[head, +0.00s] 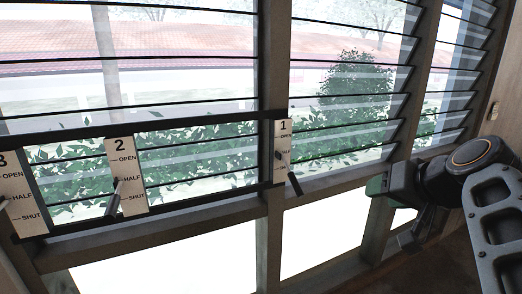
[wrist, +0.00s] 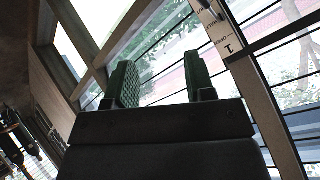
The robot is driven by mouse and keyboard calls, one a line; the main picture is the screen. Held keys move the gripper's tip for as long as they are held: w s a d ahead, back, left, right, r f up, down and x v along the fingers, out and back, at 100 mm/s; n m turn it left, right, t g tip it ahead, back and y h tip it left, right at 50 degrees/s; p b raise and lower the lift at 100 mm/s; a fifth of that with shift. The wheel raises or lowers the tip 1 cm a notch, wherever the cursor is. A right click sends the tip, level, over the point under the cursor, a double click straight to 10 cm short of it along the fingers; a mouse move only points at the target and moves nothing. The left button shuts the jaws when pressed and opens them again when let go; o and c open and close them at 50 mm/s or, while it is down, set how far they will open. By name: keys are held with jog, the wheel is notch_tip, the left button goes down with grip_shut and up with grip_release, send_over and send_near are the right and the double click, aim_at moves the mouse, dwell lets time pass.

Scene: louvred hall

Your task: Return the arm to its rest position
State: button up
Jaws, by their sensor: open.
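My gripper (head: 378,187) is at the right of the head view, in front of the window frame and below the louvres. Its green fingers show in the wrist view (wrist: 162,80), standing apart with nothing between them. My arm comes in from the right edge, bent, and hides part of the gripper. The gripper is to the right of lever plate 1 (head: 283,140) and apart from it.
Plate 2 (head: 125,165) and plate 3 (head: 21,190), each with a lever, are further left. Louvred windows (head: 340,90) fill the wall behind. A wooden post (head: 272,100) divides them. A plate also shows in the wrist view (wrist: 214,25).

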jog(key=s+a+f+n+g+h+p, duration=0.1)
jog(key=s+a+f+g+p, duration=0.1)
jog(key=f, duration=0.7)
jog(key=s+a+f+n+g+h+p, duration=0.2)
jog(key=s+a+f, duration=0.4)
jog(key=f, duration=0.4)
jog(key=shift+a+g+p, duration=0.25)
jog(key=shift+g+p, duration=0.45)
jog(key=shift+g, duration=0.4)
jog(key=shift+s+f, duration=0.1)
jog(key=shift+c, duration=0.7)
